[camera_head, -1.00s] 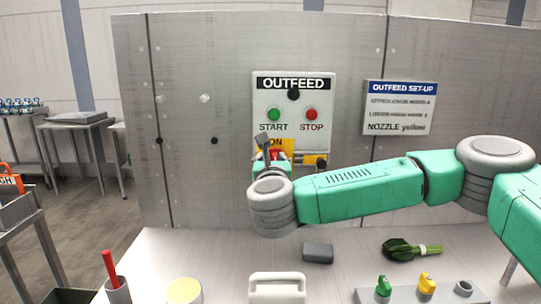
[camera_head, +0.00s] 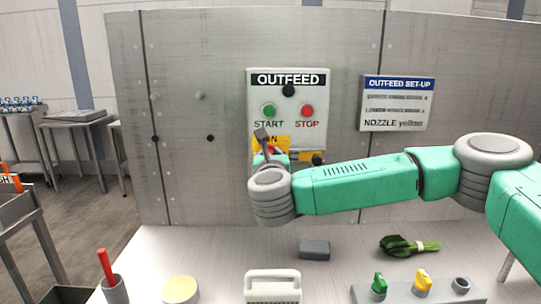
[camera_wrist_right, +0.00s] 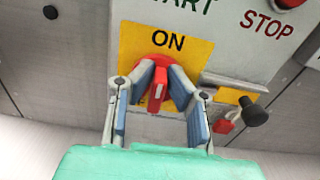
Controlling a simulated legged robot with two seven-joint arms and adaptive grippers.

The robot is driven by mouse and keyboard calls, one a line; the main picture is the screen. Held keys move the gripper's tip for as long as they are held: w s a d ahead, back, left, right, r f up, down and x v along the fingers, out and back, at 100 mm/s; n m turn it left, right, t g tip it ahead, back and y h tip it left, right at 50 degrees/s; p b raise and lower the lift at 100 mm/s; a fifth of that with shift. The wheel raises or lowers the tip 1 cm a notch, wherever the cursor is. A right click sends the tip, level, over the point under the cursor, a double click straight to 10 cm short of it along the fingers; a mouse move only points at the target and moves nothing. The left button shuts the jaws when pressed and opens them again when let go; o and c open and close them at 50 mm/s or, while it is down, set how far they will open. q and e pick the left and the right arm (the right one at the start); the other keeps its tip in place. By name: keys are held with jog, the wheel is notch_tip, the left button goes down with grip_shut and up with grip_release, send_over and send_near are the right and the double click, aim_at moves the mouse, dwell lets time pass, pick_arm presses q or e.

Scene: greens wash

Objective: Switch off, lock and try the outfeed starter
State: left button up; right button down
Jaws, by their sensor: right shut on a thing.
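The outfeed starter (camera_head: 258,96) is a grey box on the metal wall, with a green START button (camera_head: 269,110) and a red STOP button (camera_head: 307,111). Below them, a yellow plate marked ON carries a red switch handle (camera_wrist_right: 157,90), seen in the right wrist view. My right gripper (camera_wrist_right: 163,85) is shut on the red handle, its blue-padded fingers on both sides. In the head view the gripper and arm hide most of the handle. Beside the plate are a black knob (camera_wrist_right: 253,112) and a red piece (camera_wrist_right: 222,127), partly hidden. My left gripper is not in view.
A metal worktop (camera_head: 225,250) lies below with a grey block (camera_head: 314,249), leafy greens (camera_head: 400,245), a white-handled item (camera_head: 272,286), a cup with a red stick (camera_head: 115,288) and a nozzle rack (camera_head: 400,291). A set-up sign (camera_head: 397,104) hangs right of the starter.

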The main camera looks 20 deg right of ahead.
jog(key=shift+r, duration=0.1)
jog(key=n, duration=0.3)
jog(key=shift+a, duration=0.3)
jog(key=n, duration=0.5)
jog(key=f+n+p, duration=0.1)
jog(key=n, duration=0.4)
jog(key=a+f+n+p, duration=0.1)
jog(key=n, duration=0.3)
jog(key=shift+w+a+n, duration=0.1)
jog(key=shift+w+n, duration=0.1)
jog(key=shift+n, duration=0.2)
jog(key=shift+f, duration=0.25)
jog(key=c, duration=1.6)
grip_release()
jog(key=shift+a, duration=0.1)
jog(key=shift+r, duration=0.1)
